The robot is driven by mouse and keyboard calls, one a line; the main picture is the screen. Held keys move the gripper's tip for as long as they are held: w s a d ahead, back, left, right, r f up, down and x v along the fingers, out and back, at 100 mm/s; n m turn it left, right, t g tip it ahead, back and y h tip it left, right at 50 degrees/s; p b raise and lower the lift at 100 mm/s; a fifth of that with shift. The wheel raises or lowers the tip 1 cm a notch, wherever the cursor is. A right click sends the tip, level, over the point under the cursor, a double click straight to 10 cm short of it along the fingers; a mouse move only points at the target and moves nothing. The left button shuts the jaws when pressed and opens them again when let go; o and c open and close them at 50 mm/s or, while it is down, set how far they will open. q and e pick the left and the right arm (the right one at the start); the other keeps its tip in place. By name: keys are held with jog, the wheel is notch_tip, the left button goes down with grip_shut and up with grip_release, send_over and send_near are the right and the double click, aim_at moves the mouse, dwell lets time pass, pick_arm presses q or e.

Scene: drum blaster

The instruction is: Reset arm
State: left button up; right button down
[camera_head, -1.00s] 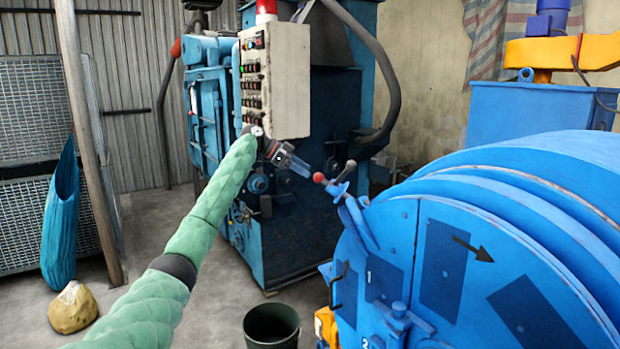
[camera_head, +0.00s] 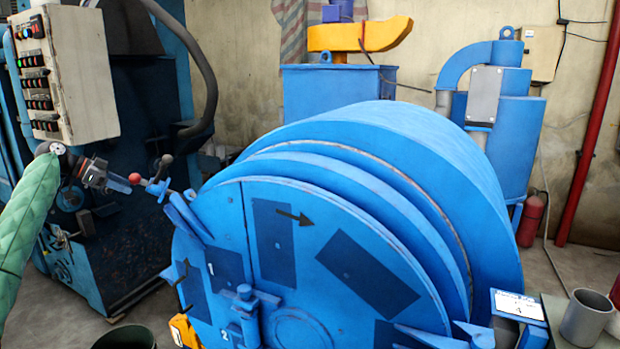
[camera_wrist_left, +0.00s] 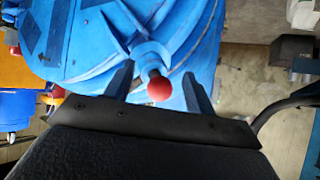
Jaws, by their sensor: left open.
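My left arm, in a green padded sleeve, comes in at the left edge of the head view. My left gripper (camera_head: 122,184) is beside the blue drum machine (camera_head: 330,220), close to a lever with a red ball knob (camera_head: 135,179). In the left wrist view my left gripper (camera_wrist_left: 158,92) is open, its two fingers apart. The red knob (camera_wrist_left: 159,89) shows between the fingers; I cannot tell whether they touch it. The drum's round front door carries dark panels, an arrow and the numbers 1 and 2. My right gripper is not in view.
A control panel (camera_head: 70,75) with rows of buttons stands behind my left gripper. A dark bucket (camera_head: 125,338) is on the floor at lower left. A grey cup (camera_head: 586,318) and a small sign (camera_head: 519,306) are at lower right. A fire extinguisher (camera_head: 532,218) stands by the wall.

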pick_arm(q)
jog(key=s+d+f+n+g+y, duration=0.1)
jog(key=s+d+f, duration=0.2)
jog(key=d+f, duration=0.8)
jog(key=s+d+f+n+g+y, duration=0.1)
jog(key=s+d+f+y, duration=0.15)
jog(key=f, duration=1.65)
jog(key=s+d+f+n+g, duration=0.1)
jog(key=s+d+f, duration=0.35)
jog(key=f, duration=1.15)
jog(key=s+d+f+n+g+y, duration=0.1)
jog(key=s+d+f, duration=0.6)
jog(key=s+f, duration=0.15)
jog(key=s+d+f+n+y, duration=0.1)
jog(key=s+d+f, duration=0.55)
jog(key=f, duration=0.35)
jog(key=s+d+f+n, duration=0.1)
jog(key=s+d+f, duration=0.3)
jog(key=s, duration=0.8)
jog(key=s+d+f+n+y, duration=0.1)
jog(key=s+d+f, duration=0.3)
jog(key=s, duration=0.8)
jog(key=s+d+f+n+g+y, duration=0.1)
jog(key=s+d+f, duration=0.3)
jog(key=s, duration=0.8)
jog(key=d, duration=0.2)
jog(key=shift+d+f, duration=0.25)
jog(key=shift+d, duration=0.1)
